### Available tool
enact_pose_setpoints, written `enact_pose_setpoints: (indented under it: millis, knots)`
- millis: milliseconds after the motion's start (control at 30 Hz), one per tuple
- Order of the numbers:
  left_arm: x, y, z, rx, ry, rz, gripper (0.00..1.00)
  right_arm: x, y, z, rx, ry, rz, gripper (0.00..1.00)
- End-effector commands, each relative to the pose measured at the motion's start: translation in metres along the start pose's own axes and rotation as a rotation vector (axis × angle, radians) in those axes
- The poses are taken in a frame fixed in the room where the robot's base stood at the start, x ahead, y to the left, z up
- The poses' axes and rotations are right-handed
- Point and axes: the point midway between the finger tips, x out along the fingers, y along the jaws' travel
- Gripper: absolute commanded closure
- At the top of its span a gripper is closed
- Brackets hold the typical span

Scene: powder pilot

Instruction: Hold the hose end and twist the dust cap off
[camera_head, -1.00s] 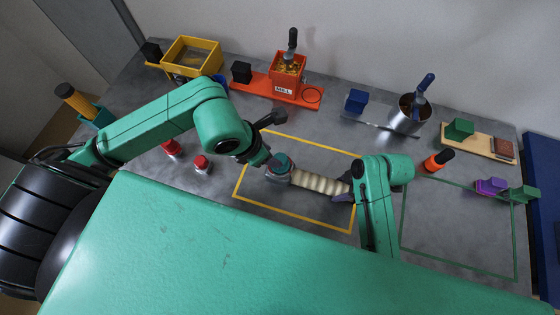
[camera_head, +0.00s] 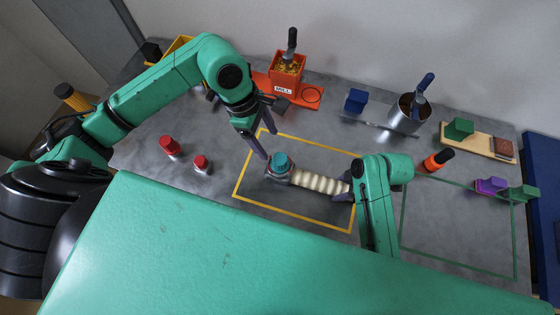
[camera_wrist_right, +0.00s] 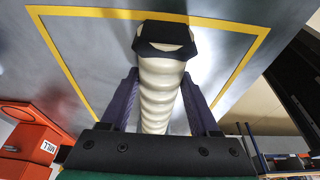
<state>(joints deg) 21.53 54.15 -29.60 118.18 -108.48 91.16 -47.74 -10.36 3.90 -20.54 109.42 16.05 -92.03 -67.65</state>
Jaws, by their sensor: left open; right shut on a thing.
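The cream ribbed hose (camera_head: 319,183) lies inside the yellow outline, with a dark collar (camera_head: 279,175) at its left end. A teal cap (camera_head: 281,160) sits at that collar; I cannot tell if it is loose. My right gripper (camera_head: 345,190) is shut on the hose near its right end. In the right wrist view the hose (camera_wrist_right: 160,95) runs between the purple-grey fingers (camera_wrist_right: 160,82) to a dark end piece (camera_wrist_right: 166,36). My left gripper (camera_head: 267,138) is open and empty, its fingers pointing down just above and left of the cap, apart from it.
A yellow outline (camera_head: 237,190) surrounds the hose on the grey table. Two red-topped pieces (camera_head: 169,146) stand to the left. The orange mill (camera_head: 286,75) stands behind my left gripper. A metal pot (camera_head: 404,118) is at the back right. The green outlined area (camera_head: 460,235) is mostly clear.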

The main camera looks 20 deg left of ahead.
Motion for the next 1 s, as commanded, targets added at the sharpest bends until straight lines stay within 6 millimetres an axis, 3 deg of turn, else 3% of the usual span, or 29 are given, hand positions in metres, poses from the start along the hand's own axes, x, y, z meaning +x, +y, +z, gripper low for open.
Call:
enact_pose_setpoints:
  millis: [500,867,900,1000]
  knots:
    - [0.077,0.0,0.0,0.002,0.0,0.0,0.25,0.0,0.0,0.0,0.0,0.0,-0.001,1.0]
    - [0.089,0.0,0.0,0.002,0.0,0.002,0.25,0.0,0.0,0.0,0.0,0.0,-0.001,1.0]
    - [0.089,0.0,0.0,0.001,0.0,0.002,0.29,0.0,0.0,0.0,0.0,0.0,-0.001,1.0]
    - [0.088,0.0,0.0,0.001,0.0,0.002,0.67,0.0,0.0,0.0,0.0,0.0,-0.001,1.0]
